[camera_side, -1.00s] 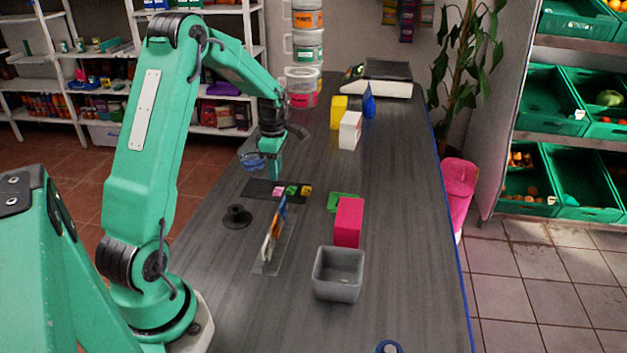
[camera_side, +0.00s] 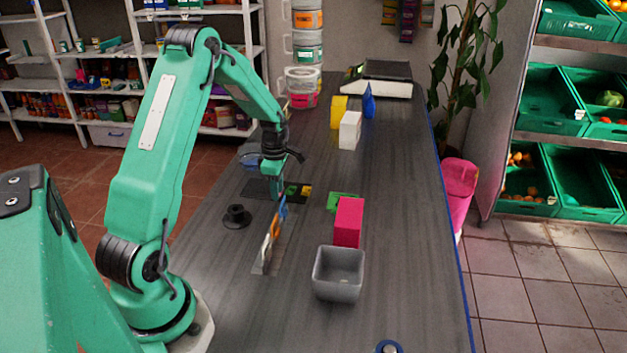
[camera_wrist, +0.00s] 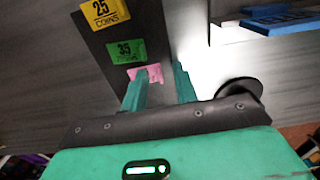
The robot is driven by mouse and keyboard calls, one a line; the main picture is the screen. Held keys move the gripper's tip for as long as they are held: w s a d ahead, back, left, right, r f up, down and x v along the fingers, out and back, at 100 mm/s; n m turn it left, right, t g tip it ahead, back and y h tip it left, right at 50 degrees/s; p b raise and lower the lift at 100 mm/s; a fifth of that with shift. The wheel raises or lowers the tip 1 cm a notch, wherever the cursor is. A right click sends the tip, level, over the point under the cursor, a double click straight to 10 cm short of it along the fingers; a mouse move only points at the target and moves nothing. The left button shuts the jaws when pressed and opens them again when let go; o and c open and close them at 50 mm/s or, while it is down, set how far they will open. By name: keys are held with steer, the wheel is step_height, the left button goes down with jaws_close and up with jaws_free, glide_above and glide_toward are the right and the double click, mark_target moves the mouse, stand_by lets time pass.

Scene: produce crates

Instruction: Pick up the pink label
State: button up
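The pink label (camera_wrist: 150,71) lies on a dark strip (camera_wrist: 150,25), in line with a green label (camera_wrist: 126,51) and a yellow label (camera_wrist: 105,12). In the wrist view my gripper (camera_wrist: 157,80) is open, with its two fingers apart. The pink label is at the left finger, which partly covers it; I cannot tell whether they touch. In the side view my gripper (camera_side: 276,190) points down at the near end of the label row and hides the pink label. The green label (camera_side: 292,190) and yellow label (camera_side: 305,191) show beside it.
Upright cards (camera_side: 271,238) stand in a holder just in front of my gripper. A black round stand (camera_side: 236,216) is to the left. A pink box (camera_side: 348,222), a grey bin (camera_side: 338,274) and a green piece (camera_side: 340,202) are to the right.

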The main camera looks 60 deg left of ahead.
stand_by(0.4)
jaws_close()
steer(key=shift+r, duration=0.2)
steer(key=shift+r, duration=0.65)
step_height(320, 180, up, 2)
steer(key=shift+r, duration=0.15)
steer(key=d+r, duration=0.7)
steer(key=d, duration=0.4)
steer(key=shift+w+d, duration=0.3)
steer(key=shift+d, duration=0.05)
steer(key=shift+w, duration=0.1)
